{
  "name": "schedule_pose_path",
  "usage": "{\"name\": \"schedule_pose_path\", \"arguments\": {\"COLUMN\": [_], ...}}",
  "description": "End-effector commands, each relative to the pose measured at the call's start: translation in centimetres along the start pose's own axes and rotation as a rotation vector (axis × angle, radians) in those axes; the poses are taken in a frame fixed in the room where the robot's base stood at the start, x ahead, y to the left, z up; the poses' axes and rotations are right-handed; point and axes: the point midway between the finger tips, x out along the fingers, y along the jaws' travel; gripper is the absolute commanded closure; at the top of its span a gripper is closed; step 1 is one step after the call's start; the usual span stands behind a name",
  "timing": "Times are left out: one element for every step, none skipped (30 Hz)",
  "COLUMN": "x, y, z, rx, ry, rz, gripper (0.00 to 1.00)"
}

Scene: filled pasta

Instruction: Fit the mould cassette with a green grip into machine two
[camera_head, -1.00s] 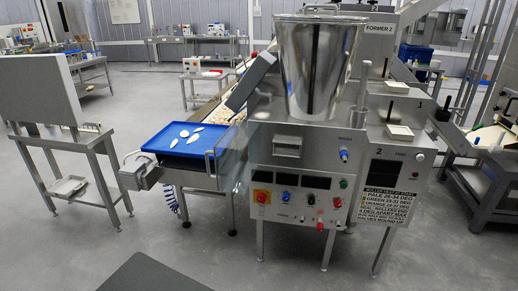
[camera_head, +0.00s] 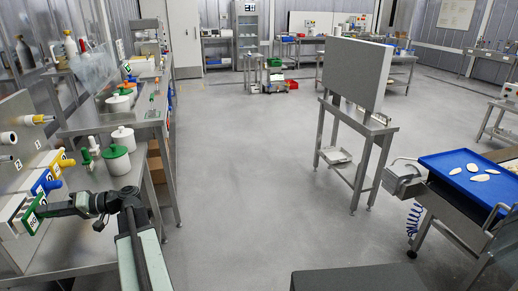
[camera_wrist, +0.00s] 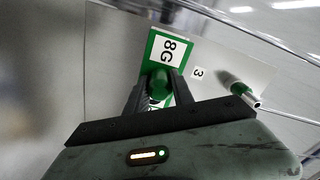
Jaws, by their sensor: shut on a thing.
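The mould cassette with a green grip, labelled 8G, shows in the wrist view (camera_wrist: 156,45) against a pale panel marked 3. In the head view the green-edged cassette (camera_head: 31,217) is at the lower left, nearest in a row on the rack. My gripper (camera_wrist: 158,92) is shut on its green grip; in the head view my gripper (camera_head: 48,209) reaches it from the right. A blue-edged cassette (camera_head: 41,186) and a yellow-edged one (camera_head: 62,165) sit just behind it.
A grey board on a stand (camera_head: 356,75) and a blue tray (camera_head: 468,170) are to the right. Open floor (camera_head: 250,170) lies between.

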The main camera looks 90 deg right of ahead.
Motion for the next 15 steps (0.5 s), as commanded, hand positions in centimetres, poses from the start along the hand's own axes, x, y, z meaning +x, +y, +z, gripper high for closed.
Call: {"name": "schedule_pose_path", "arguments": {"x": [-0.3,-0.4,-0.6,-0.7,-0.8,-1.0,-1.1,-1.2,-1.4,-1.5,-1.7,-1.9,-2.0,-2.1,-2.3], "y": [0.0,0.0,0.0,-0.1,-0.1,-0.1,-0.1,-0.1,-0.1,-0.1,-0.1,-0.1,-0.1,-0.1,-0.1], "z": [0.0,-0.1,-0.1,0.0,0.0,0.0,0.0,0.0,0.0,0.0,0.0,0.0,0.0,0.0,0.0], "rx": [0.0,0.0,0.0,0.0,0.0,0.0,0.0,0.0,0.0,0.0,0.0,0.0,0.0,0.0,0.0], "ry": [0.002,0.002,0.002,0.001,0.001,0.0,0.0,0.0,0.0,0.0,0.0,0.0,0.001,0.001,0.001], "rz": [-0.001,-0.001,-0.001,-0.001,-0.002,-0.002,-0.002,-0.002,-0.002,-0.002,-0.002,-0.002,-0.002,-0.002,-0.001], "gripper": [1.0,1.0,1.0,1.0,1.0,1.0,1.0,1.0,1.0,1.0,1.0,1.0,1.0,1.0,1.0]}}
